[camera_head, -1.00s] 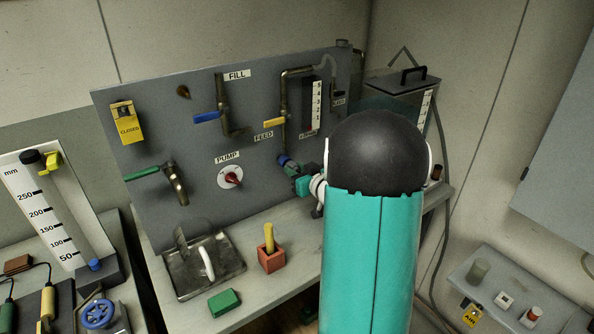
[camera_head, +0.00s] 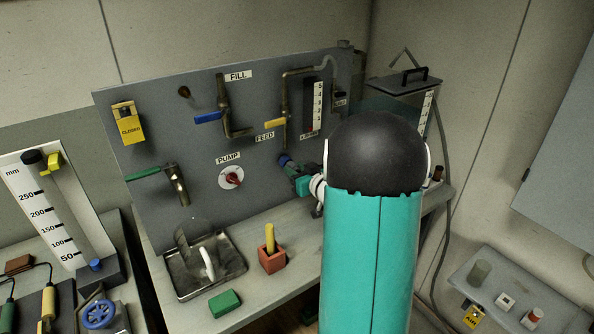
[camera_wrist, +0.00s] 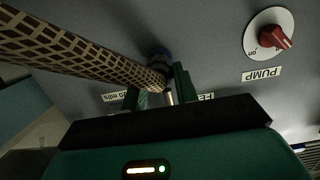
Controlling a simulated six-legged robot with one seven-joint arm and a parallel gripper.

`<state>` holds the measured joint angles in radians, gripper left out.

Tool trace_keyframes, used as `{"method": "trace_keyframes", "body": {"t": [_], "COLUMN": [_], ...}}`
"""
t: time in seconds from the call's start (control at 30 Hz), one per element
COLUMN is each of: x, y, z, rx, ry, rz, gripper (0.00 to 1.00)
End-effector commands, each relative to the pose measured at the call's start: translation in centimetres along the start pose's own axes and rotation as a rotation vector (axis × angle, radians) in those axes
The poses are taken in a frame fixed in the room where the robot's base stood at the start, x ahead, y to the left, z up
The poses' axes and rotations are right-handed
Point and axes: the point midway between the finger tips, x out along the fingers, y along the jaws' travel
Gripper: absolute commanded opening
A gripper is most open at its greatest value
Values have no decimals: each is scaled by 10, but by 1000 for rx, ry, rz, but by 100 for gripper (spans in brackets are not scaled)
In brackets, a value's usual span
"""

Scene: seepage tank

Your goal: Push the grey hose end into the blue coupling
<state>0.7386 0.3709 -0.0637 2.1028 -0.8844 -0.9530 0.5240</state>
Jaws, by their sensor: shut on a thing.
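The blue coupling (camera_head: 283,159) is on the grey panel, below the FEED label. In the wrist view the coupling (camera_wrist: 158,54) shows just beyond the fingers. A braided hose (camera_wrist: 85,50) runs from the upper left toward the fingers and covers part of the view there. My gripper (camera_wrist: 158,92) has its green fingers on either side of the hose end and is shut on it. A short pale metal piece (camera_wrist: 168,97) shows between the fingers. In the head view my gripper (camera_head: 299,181) is close to the coupling. I cannot tell whether the hose end is inside the coupling.
The red pump knob (camera_head: 233,178) is left of the coupling. A yellow valve handle (camera_head: 275,122) is above it. Below, a metal tray (camera_head: 205,265), an orange block with a yellow peg (camera_head: 271,250) and a green block (camera_head: 224,303) stand on the bench. My arm hides the bench's right part.

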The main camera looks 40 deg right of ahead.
Motion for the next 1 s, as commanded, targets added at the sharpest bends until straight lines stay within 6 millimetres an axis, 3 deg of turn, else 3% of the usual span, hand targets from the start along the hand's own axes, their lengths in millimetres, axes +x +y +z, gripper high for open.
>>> {"method": "trace_keyframes", "body": {"t": [0.17, 0.2, 0.3, 0.63, 1.0], "x": [1, 1, 1, 0, -17], "y": [0, 0, 0, 0, 1], "z": [0, 0, 0, 0, 0], "rx": [0, 0, 0, 0, 0], "ry": [0, 0, 0, 0, 0], "rz": [0, 0, 0, 1, 1], "gripper": [2, 37, 55, 55, 55]}}
